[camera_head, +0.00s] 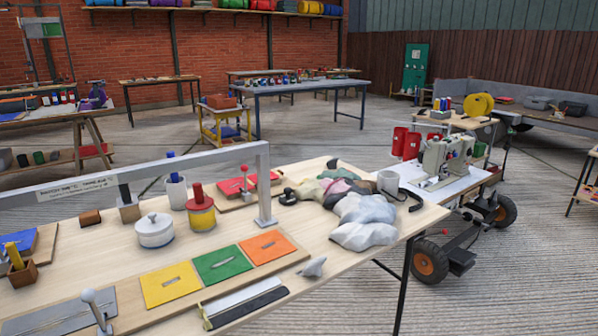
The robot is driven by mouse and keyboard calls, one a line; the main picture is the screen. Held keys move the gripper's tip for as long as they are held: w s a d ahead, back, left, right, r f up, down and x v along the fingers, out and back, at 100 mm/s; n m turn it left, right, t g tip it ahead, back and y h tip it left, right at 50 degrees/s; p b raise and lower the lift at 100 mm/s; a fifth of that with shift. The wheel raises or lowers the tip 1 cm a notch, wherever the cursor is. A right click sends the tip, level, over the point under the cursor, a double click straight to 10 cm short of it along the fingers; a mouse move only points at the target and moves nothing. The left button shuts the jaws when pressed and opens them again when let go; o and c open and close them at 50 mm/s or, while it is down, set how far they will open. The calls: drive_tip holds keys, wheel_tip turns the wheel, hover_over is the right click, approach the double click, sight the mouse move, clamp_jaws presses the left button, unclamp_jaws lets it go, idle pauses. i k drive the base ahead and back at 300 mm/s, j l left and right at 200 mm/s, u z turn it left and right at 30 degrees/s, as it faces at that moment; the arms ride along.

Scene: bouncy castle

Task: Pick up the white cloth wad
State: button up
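A pale grey-white crumpled cloth wad (364,234) lies on the right part of the light wooden table (330,278), at the near end of a heap of cloth. A larger grey cloth lump (366,207) touches it from behind, and the border between the two is hard to make out. Pink, green and dark cloths (325,187) lie behind and to the left. A small grey-white pointed lump (312,267) sits apart near the table's front edge; I cannot tell what it is made of. My gripper is not in view.
A metal frame (262,180) spans the table left of the heap. A grey mug (388,181) and a dark strap (412,198) lie close behind it. Yellow, green and orange panels (222,263) and a ruler-like bar (243,302) lie in front. A sewing machine (446,158) stands right.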

sight(313, 267)
drive_tip(key=i+j, duration=0.75)
drive_tip(key=j, duration=0.15)
drive_tip(key=i+z, duration=0.05)
